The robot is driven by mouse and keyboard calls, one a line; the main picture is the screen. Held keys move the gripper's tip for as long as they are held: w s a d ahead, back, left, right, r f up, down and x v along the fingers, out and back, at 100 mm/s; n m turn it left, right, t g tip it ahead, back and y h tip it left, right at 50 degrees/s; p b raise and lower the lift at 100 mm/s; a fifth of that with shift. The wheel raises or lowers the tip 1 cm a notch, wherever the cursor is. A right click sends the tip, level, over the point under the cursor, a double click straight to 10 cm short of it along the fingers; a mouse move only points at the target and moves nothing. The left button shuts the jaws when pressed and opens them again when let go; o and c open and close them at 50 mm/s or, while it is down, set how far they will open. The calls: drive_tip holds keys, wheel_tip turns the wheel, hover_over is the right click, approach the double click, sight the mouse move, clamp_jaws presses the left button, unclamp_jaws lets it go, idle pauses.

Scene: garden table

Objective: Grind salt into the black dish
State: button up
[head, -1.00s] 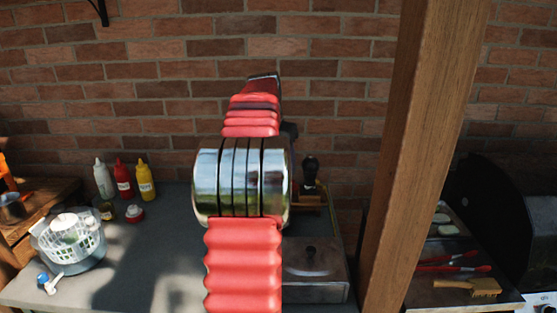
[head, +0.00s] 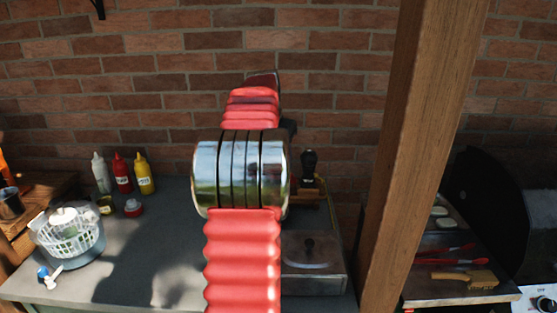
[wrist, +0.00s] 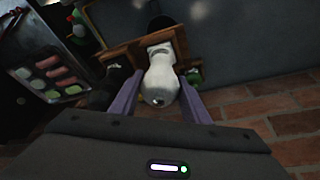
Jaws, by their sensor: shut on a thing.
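A pale, rounded mill (wrist: 162,82), which looks like the salt grinder, is between the two purple fingers of my gripper (wrist: 160,78) in the wrist view. The fingers are shut on it. It overlaps a wooden caddy (wrist: 122,55), and I cannot tell whether it stands in it or is above it. A dark round shape (wrist: 162,22) just beyond may be the black dish; it is too dim to be sure. In the head view my red arm hides the gripper and the mill.
A dark mill (head: 309,168) stands by the wooden caddy. Sauce bottles (head: 122,172) and a salad spinner (head: 68,235) stand at the left. A wooden post (head: 425,150) rises at the right. A food tray (wrist: 55,75) shows in the wrist view.

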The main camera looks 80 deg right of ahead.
drive_tip(key=c, duration=0.3)
drive_tip(key=shift+n+t, duration=0.5)
drive_tip(key=shift+n, duration=1.4)
drive_tip(key=m+g, duration=0.1)
drive_tip(key=m, duration=0.2)
drive_tip(key=shift+m+g, duration=0.5)
drive_tip(key=shift+m, duration=1.7)
drive_tip(key=n+t, duration=0.1)
drive_tip(key=n, duration=0.3)
drive_tip(key=shift+n+t, duration=0.5)
drive_tip(key=shift+n, duration=1.2)
